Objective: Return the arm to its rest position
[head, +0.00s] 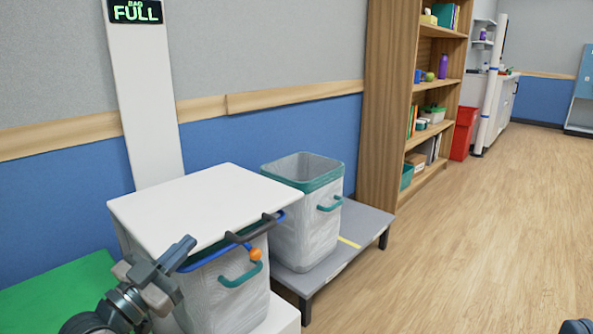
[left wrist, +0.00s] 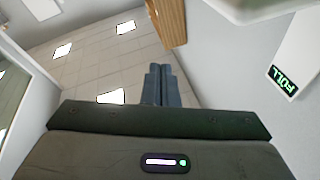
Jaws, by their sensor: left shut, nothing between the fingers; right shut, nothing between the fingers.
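My left arm comes in at the lower left of the head view. Its gripper (head: 183,248) is shut and empty, in front of the left side of a white lidded bin (head: 205,205). In the left wrist view the two grey fingers (left wrist: 161,84) are together with nothing between them, seen against the ceiling. I cannot tell from the head view how far the gripper is from the bin. A small dark piece shows at the bottom right corner of the head view; my right gripper itself does not show.
An open bin with a teal rim (head: 303,172) stands on a low grey platform (head: 362,232). A lit FULL sign (head: 136,12) tops a white post behind the lidded bin. A wooden shelf (head: 384,110) and a red bin (head: 463,133) stand further back. The wooden floor at right is clear.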

